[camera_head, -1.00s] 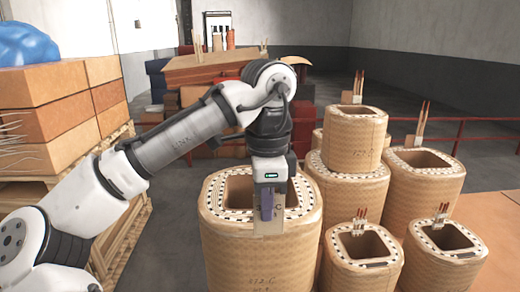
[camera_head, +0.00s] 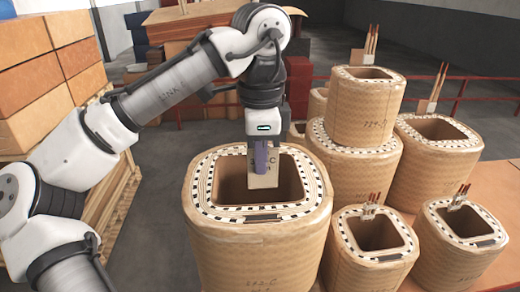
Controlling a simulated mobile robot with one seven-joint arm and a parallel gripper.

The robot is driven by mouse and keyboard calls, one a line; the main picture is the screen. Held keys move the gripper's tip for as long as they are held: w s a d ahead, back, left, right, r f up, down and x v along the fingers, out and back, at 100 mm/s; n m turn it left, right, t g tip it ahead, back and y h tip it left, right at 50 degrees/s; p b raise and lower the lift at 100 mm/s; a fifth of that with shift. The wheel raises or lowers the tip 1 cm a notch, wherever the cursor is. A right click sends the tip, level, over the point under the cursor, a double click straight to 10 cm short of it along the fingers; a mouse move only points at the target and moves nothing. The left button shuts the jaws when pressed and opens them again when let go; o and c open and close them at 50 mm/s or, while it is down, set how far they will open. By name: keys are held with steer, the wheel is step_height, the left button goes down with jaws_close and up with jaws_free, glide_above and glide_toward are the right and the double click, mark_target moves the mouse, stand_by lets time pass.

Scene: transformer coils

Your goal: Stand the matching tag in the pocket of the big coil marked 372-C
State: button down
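The big coil (camera_head: 262,250) stands front centre, wrapped in tan board, with a marking on its front that looks like 372-C. Its top has a dark square opening inside a black-and-white spacer ring. A small dark strip (camera_head: 264,218) sits on the front part of that ring; I cannot tell whether it is the pocket. My gripper (camera_head: 261,160) points down above the opening, shut on a tan card tag (camera_head: 270,177). The tag hangs upright, its lower edge seen against the opening. Its lettering ends in "-C"; the rest is covered by the purple finger.
Several other coils stand to the right, one (camera_head: 364,110) stacked on another (camera_head: 352,175); some have upright wooden sticks or reddish leads. Brown boxes (camera_head: 75,65) on a pallet stand at the left. A red rail (camera_head: 470,77) runs behind.

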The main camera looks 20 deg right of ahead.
mark_target(261, 177)
steer(key=shift+f, duration=2.15)
step_height(261, 177, down, 3)
steer(key=b, duration=0.3)
steer(key=shift+f, duration=0.1)
steer(key=shift+f+b, duration=0.7)
steer(key=shift+f, duration=1.25)
steer(key=c, duration=1.6)
jaws_free()
steer(key=shift+r, duration=0.1)
step_height(261, 177, up, 14)
steer(key=shift+f, duration=0.2)
